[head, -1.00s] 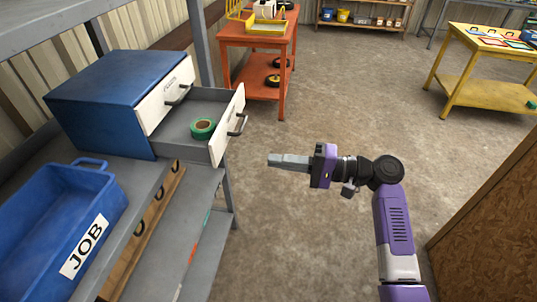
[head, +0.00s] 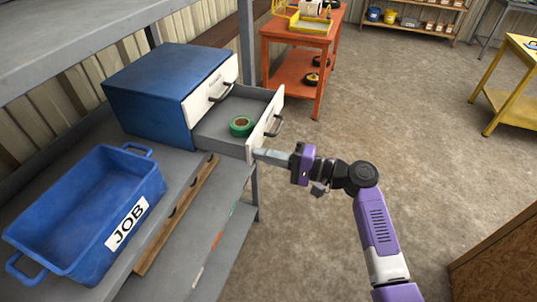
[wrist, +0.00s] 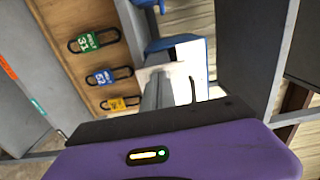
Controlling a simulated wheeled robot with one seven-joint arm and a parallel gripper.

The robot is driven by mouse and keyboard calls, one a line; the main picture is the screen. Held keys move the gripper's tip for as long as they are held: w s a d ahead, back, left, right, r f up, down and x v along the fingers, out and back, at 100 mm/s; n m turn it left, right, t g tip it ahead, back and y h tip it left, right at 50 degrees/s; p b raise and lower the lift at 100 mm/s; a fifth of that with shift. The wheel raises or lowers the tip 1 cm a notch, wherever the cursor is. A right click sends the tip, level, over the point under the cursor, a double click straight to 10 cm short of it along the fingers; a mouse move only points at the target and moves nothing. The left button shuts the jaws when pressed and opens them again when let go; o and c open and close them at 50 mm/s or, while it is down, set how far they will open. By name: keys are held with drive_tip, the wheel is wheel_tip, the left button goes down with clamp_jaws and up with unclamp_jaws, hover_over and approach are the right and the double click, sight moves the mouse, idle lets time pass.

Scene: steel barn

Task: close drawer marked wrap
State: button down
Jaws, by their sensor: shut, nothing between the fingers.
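A blue cabinet (head: 150,85) stands on the grey shelf and has two white-fronted drawers. One drawer front (head: 210,90) is shut. The drawer beside it (head: 262,122) stands pulled out, with a dark handle (head: 277,126) and a roll of green tape (head: 241,125) inside. No marking is legible on the open drawer's front. My gripper (head: 259,154) is shut and empty, its fingertips at the near lower corner of the open front; I cannot tell whether they touch. In the wrist view the white drawer front (wrist: 188,60) shows just beyond my fingers (wrist: 154,96).
A blue bin labelled JOB (head: 85,215) sits on the shelf in front of the cabinet. A wooden board with padlocks (wrist: 100,70) hangs below. An orange table (head: 295,70) stands behind; a grey post rises near the drawer.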

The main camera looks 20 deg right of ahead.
sight(207, 148)
drive_tip(key=shift+a, duration=0.15)
drive_tip(key=b+x, duration=0.8)
drive_tip(key=x, duration=0.7)
drive_tip(key=shift+w+a+f, duration=0.2)
drive_tip(key=shift+w+a+b, duration=0.2)
drive_tip(key=shift+a+b, duration=0.1)
drive_tip(key=shift+b, duration=0.05)
drive_tip(key=shift+w+a+r, duration=0.1)
drive_tip(key=shift+a+r, duration=0.05)
drive_tip(key=shift+r, duration=0.15)
drive_tip(key=shift+a, duration=0.1)
drive_tip(key=shift+r, duration=0.1)
